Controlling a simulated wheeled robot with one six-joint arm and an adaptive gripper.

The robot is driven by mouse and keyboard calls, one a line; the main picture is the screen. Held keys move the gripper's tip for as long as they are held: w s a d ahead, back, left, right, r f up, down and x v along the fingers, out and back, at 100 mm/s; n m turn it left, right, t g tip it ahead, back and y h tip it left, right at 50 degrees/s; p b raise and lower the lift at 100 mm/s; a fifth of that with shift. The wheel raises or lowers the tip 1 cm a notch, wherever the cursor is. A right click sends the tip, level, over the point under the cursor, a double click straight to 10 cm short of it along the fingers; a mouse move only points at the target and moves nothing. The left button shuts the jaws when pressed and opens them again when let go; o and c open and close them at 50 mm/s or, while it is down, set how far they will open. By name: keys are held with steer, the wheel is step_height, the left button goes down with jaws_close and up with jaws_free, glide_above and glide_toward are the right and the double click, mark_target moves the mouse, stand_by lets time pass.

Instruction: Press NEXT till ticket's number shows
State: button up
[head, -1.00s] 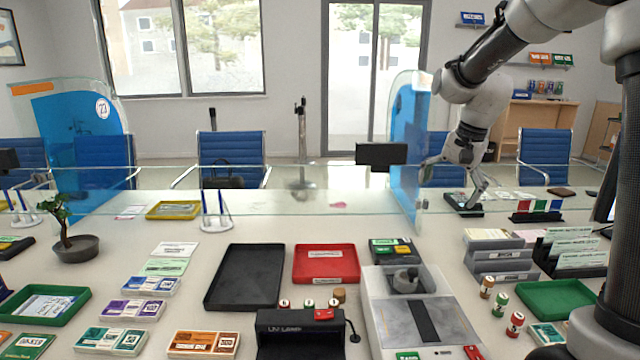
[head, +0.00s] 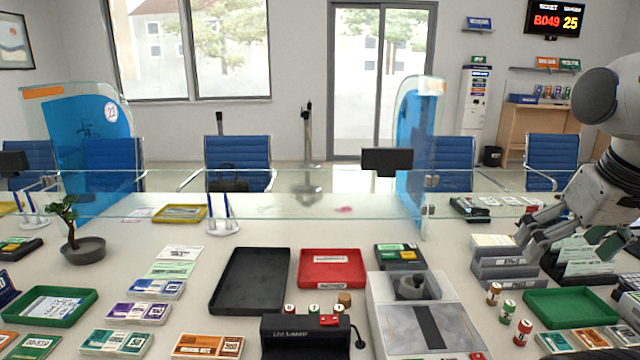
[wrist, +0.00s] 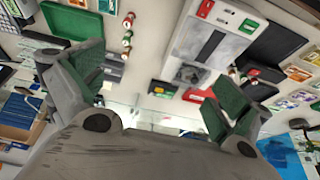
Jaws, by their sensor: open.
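A wall display (head: 555,18) at the top right of the head view reads B049 in red and 25 in yellow. A dark keypad-like device (head: 470,208) lies on the far counter, right of the blue divider; its labels are too small to read. Another dark box with green and yellow faces (head: 399,256) stands behind the grey machine. I cannot tell which carries NEXT, and I cannot make out a numbered ticket. My gripper (head: 568,244) is open and empty over the grey file holders at the right, apart from both devices. In the wrist view its fingers (wrist: 155,95) are spread wide.
A clear glass screen (head: 300,190) crosses the counter. Grey file holders (head: 505,268), a green tray (head: 570,307) and small rollers (head: 508,309) crowd the right. A black tray (head: 250,281) and red tray (head: 332,268) lie mid-counter.

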jaws_close()
stand_by(0.3)
stand_by(1.2)
